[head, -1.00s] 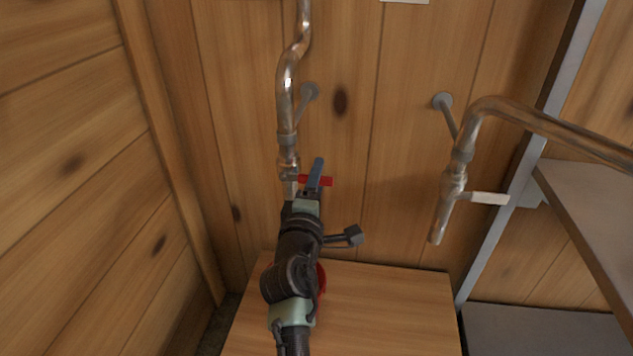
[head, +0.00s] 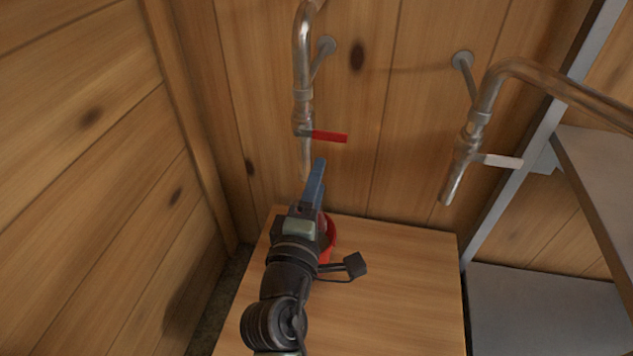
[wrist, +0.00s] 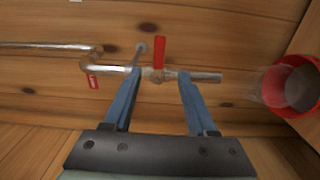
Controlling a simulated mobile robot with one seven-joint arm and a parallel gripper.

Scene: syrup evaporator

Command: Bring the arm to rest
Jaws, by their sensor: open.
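My gripper (head: 317,180) is in the head view, above the wooden stand and below the red-handled tap. In the wrist view its two blue fingers (wrist: 155,85) are spread apart with nothing held between them. The tap's red lever (head: 329,137) points sideways to the right from its copper pipe (head: 304,80). The red lever also shows in the wrist view (wrist: 159,52), beyond the fingers. A red container (head: 327,247) stands on the stand, partly hidden behind my gripper; it is at the right of the wrist view (wrist: 300,85).
A second copper pipe (head: 484,105) with a white lever (head: 500,161) is to the right. The wooden stand (head: 400,290) is bare on its right part. A grey metal shelf (head: 600,180) and upright are at the right. Wooden walls close in behind and at left.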

